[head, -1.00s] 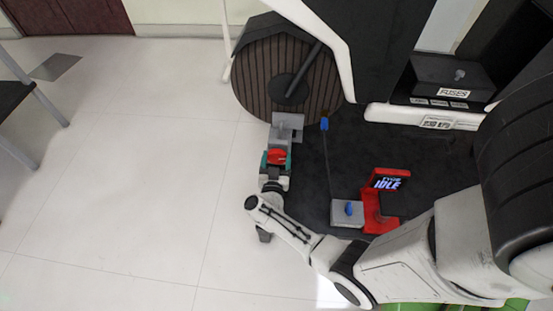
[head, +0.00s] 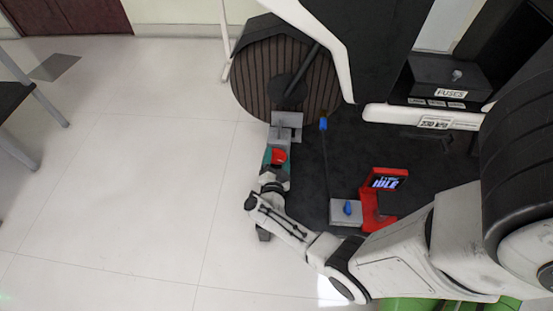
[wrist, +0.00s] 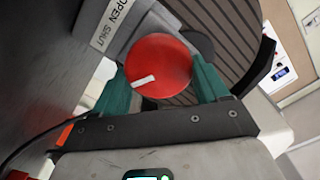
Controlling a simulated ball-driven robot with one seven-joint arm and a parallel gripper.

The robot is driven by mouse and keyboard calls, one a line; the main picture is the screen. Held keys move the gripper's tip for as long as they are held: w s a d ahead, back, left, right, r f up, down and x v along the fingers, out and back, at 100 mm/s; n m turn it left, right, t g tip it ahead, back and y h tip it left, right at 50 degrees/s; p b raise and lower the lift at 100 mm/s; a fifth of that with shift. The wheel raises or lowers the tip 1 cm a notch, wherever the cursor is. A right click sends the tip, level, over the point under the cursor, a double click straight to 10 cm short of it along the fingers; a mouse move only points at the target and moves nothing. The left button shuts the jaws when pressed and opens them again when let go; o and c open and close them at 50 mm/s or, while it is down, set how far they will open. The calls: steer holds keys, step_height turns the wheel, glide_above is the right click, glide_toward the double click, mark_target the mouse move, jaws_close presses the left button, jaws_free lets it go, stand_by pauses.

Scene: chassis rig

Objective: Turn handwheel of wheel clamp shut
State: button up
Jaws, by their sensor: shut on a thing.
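The wheel clamp (head: 287,121) is a grey block at the foot of a large dark ribbed wheel (head: 257,83). Its red handwheel (head: 279,155) faces my arm. In the wrist view the round red handwheel (wrist: 166,62) has a white mark at its left, pointing left and slightly down. A label reading OPEN SHUT (wrist: 108,22) is on the clamp's grey body at upper left. My gripper (wrist: 163,78) has its teal fingers on both sides of the handwheel and is shut on it. It also shows in the head view (head: 276,159).
A red stand with a screen reading IDLE (head: 384,183) and a grey box with a blue knob (head: 345,211) are right of my arm on the dark mat. A FUSES box (head: 450,83) stands at upper right. Pale floor (head: 150,170) at left is clear.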

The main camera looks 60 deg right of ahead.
steer(key=m, duration=0.3)
steer(key=m+b, duration=0.1)
steer(key=m, duration=0.2)
steer(key=shift+s+f+m, duration=0.15)
steer(key=shift+f+m, duration=0.05)
steer(key=shift+m, duration=0.1)
steer(key=m+b, duration=0.1)
steer(key=m, duration=0.5)
steer(key=shift+f+b, duration=0.2)
steer(key=shift+b, duration=0.2)
steer(key=shift+m, duration=0.3)
steer(key=o, duration=1.1)
steer(key=shift+c, duration=0.2)
steer(key=p+v, duration=0.3)
steer(key=v, duration=0.7)
steer(key=shift+s+a, duration=0.2)
steer(key=shift+a, duration=0.1)
